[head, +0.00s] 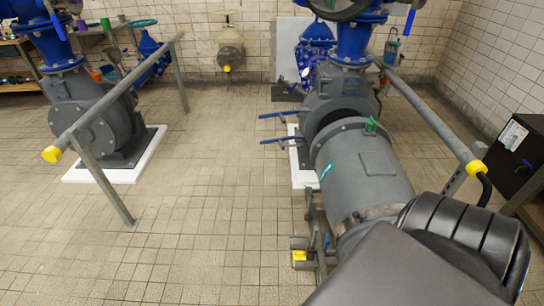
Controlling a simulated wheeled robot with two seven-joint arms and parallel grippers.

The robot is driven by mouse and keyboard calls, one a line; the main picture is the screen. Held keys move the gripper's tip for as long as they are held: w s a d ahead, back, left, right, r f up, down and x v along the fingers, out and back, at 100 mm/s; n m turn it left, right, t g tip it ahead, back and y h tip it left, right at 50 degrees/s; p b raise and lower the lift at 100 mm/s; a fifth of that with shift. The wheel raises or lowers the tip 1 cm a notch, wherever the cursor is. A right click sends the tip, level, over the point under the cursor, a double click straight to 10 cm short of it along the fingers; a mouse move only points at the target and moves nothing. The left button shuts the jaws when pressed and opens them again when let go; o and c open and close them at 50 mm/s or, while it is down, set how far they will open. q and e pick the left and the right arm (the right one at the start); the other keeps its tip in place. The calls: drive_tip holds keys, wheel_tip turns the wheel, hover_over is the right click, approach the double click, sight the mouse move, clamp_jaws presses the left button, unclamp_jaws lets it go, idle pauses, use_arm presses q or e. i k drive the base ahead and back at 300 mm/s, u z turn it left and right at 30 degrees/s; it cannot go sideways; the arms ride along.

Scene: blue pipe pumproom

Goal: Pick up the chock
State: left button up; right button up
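I cannot pick out a chock with certainty. Neither my left nor my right gripper is in view. A dark shape at the lower right hides the motor's near end and the floor there.
The grey motor (365,175) fills the right of centre. Railings with yellow end caps (52,154) (475,167) flank the space. A grey pump (95,125) stands on a white plinth at left. A black cabinet (517,155) is at right. The tiled floor (215,190) between is clear.

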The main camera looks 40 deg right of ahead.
sight(297, 255)
drive_tip(key=i, duration=2.4)
drive_tip(key=z, duration=3.4)
drive_tip(key=i, duration=0.5)
drive_tip(key=u, duration=0.05)
